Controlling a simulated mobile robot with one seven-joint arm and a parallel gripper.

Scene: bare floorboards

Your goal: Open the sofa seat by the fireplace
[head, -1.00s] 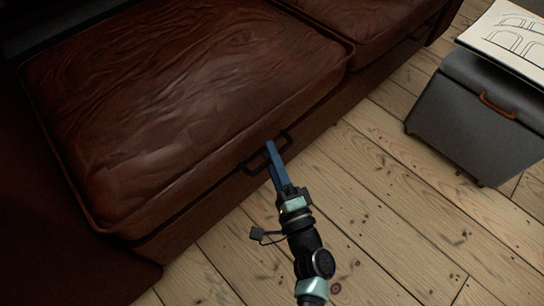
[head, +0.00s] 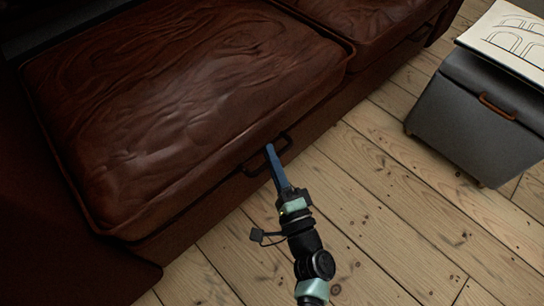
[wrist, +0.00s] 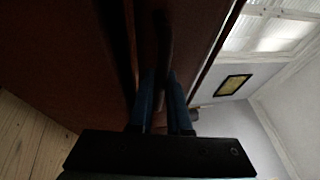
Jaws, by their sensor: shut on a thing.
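The brown leather sofa seat (head: 180,100) fills the upper left of the head view. It lies flat and closed on the sofa base. A dark handle (head: 255,165) sits on the front of this seat, just under the cushion edge. My gripper (head: 270,150) is at that handle, and its blue fingers are shut on it. In the wrist view the two blue fingers (wrist: 161,95) reach up to the dark handle bar (wrist: 163,45), with the brown sofa front behind. The exact contact is dark and partly hidden.
A second sofa seat (head: 365,20) adjoins at the upper right. A grey box-shaped ottoman (head: 475,115) with a brown handle stands at the right, with a printed sheet (head: 508,38) on top. Bare floorboards (head: 390,210) between it and the sofa are clear.

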